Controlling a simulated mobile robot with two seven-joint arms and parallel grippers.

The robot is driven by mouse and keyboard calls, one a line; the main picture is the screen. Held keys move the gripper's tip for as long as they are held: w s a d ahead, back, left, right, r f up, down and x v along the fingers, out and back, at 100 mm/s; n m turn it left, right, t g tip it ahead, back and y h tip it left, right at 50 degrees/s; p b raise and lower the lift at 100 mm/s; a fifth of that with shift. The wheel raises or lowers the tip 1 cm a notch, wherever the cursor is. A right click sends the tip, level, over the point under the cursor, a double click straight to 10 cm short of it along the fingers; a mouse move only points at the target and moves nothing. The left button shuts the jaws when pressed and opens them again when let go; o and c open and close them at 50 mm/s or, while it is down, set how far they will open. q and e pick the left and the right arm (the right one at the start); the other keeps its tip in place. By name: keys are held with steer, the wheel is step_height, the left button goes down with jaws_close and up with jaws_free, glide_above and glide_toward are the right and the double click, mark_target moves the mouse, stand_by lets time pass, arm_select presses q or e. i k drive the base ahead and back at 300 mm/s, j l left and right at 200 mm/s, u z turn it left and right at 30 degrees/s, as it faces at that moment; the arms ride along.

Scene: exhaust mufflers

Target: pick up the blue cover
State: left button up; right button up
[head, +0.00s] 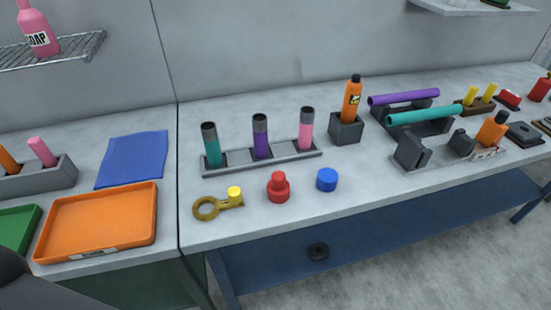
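A small blue cylinder (327,180), which looks like the blue cover, stands upright near the front edge of the light grey table, right of a red knobbed piece (278,187). Nothing touches it and its whole near side shows. Neither of my grippers shows in the head view. A dark part, apparently of my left arm, enters at the bottom left corner, far from the blue cylinder.
A yellow cap on a brass ring piece (206,209) lies left of the red piece. Behind stand a grey rack (212,169) with three tubes and an orange bottle (351,101). A grey bracket fixture (411,150) is to the right. Bare table surrounds the blue cylinder.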

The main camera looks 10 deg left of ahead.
mark_target(326, 179)
steer(key=j+z, duration=0.1)
steer(key=j, duration=0.35)
steer(key=k+j+z, duration=0.1)
steer(key=j, duration=0.3)
steer(key=k+j+z, duration=0.1)
steer(key=j, duration=0.3)
